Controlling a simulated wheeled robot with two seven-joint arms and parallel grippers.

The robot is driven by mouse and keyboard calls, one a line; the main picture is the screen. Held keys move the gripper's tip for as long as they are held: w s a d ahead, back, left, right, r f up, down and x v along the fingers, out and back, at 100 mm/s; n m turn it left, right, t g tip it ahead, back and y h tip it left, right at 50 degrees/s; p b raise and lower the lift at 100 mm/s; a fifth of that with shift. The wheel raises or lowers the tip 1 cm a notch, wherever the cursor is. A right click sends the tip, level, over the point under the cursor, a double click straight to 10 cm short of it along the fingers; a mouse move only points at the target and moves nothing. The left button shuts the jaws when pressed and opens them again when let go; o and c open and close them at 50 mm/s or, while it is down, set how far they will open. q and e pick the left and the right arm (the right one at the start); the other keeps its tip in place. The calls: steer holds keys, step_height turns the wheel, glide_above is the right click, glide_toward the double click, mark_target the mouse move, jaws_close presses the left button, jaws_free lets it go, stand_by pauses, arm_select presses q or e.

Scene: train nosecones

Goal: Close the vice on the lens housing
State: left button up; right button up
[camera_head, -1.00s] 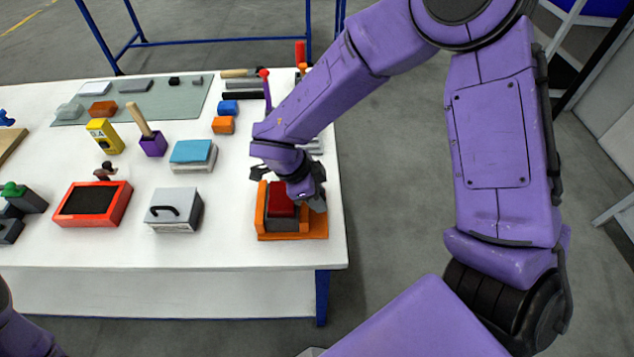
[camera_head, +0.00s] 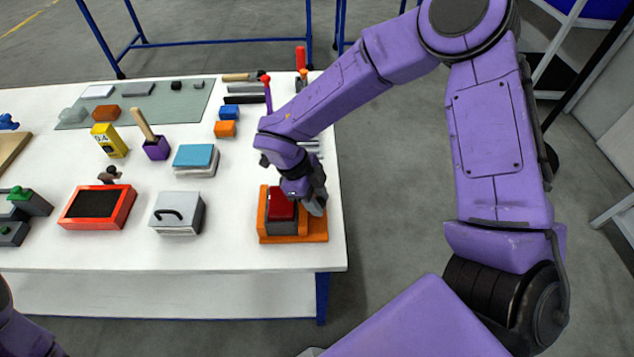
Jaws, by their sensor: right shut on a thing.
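The vice (camera_head: 263,216) is orange and sits at the front right corner of the white table. A dark grey block with a red top, seemingly the lens housing (camera_head: 281,206), sits in it, with an orange jaw wall on its left. My right gripper (camera_head: 312,203) reaches down at the right side of the vice, beside the red-topped block. It is shut on a part of the vice there; its fingers and my wrist hide that part and the block's right side. I cannot tell whether a jaw touches the block on the right. My left gripper is out of view.
A grey box with a black handle (camera_head: 178,213) stands left of the vice, and a red-framed dark tray (camera_head: 97,207) farther left. A blue-topped block (camera_head: 195,157) lies behind. The table's right edge is close to the vice.

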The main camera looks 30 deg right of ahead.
steer(key=o, duration=1)
steer(key=shift+w+r, duration=0.1)
steer(key=b+v, duration=0.1)
steer(key=v, duration=0.9)
steer(key=shift+r, duration=0.2)
